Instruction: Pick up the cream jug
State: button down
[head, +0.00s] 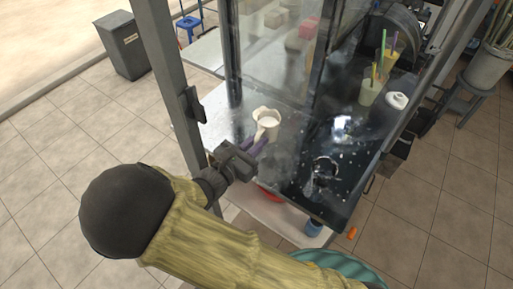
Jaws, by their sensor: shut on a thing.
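The cream jug (267,116) is a small cream-coloured jug with an open top. It is upright by the left part of the counter, near the glass panel. My gripper (256,146) has purple fingers and reaches the jug from the lower left. It is shut on the near, lower side of the jug, where the handle seems to be. The exact contact is too small to make out. I cannot tell whether the jug's base touches the surface below it.
A dark wet counter (345,190) lies to the right, with a clear glass (324,170) on it. Cups with coloured straws (371,92) and a white lidded item (396,101) stand farther back. A grey metal post (170,85) rises close to my arm's left.

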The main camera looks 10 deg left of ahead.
jog(key=shift+r, duration=1.45)
